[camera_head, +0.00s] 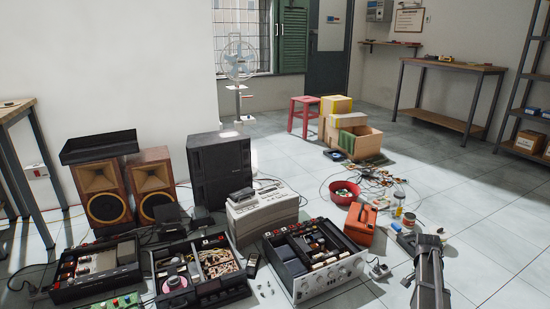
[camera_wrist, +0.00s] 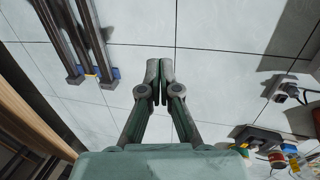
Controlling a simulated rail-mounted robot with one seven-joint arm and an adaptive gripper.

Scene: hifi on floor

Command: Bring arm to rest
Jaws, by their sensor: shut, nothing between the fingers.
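My gripper (camera_wrist: 160,75) shows in the wrist view, with its two dark fingers pressed together at the tips. Nothing is between them. Beneath them in the picture is bare pale tiled floor. In the head view a grey arm-like part stands at the lower right, to the right of the open electronics; I cannot make out the fingertips there.
An open amplifier (camera_head: 315,258), an orange box (camera_head: 360,222) and a red bowl (camera_head: 344,192) lie on the floor. In the wrist view, dark metal legs (camera_wrist: 92,45) stand at upper left and a plug (camera_wrist: 285,90) lies at right. Floor at far right (camera_head: 480,230) is clear.

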